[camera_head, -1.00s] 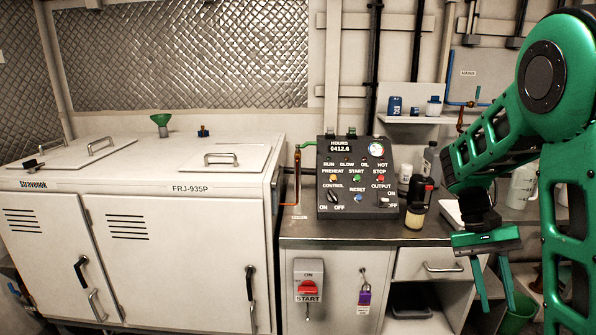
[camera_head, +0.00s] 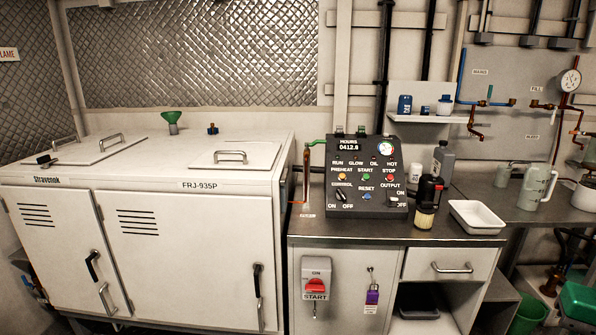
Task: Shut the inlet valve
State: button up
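No part I can read is labelled inlet valve. On the back wall at the right, a blue pipe (camera_head: 461,75) under a small label that seems to read MAINS runs into copper fittings. A small blue-green valve handle (camera_head: 490,92) stands upright on that line. Further right, a copper pipe (camera_head: 545,105) near a FILL label meets a red pipe (camera_head: 564,100) under a round gauge (camera_head: 570,80). Whether these valves are open or shut is too small to tell.
A white cabinet (camera_head: 190,240) marked FRJ-935P fills the left. The dark counter (camera_head: 345,228) holds a control panel (camera_head: 352,178), a lantern-like item (camera_head: 427,202), a grey bottle (camera_head: 442,162), a white tray (camera_head: 477,217) and a jug (camera_head: 535,187). A shelf (camera_head: 428,118) hangs above.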

aim_at(32, 287)
jog(key=u, duration=2.85)
jog(key=i, duration=2.2)
jog(key=z, duration=1.45)
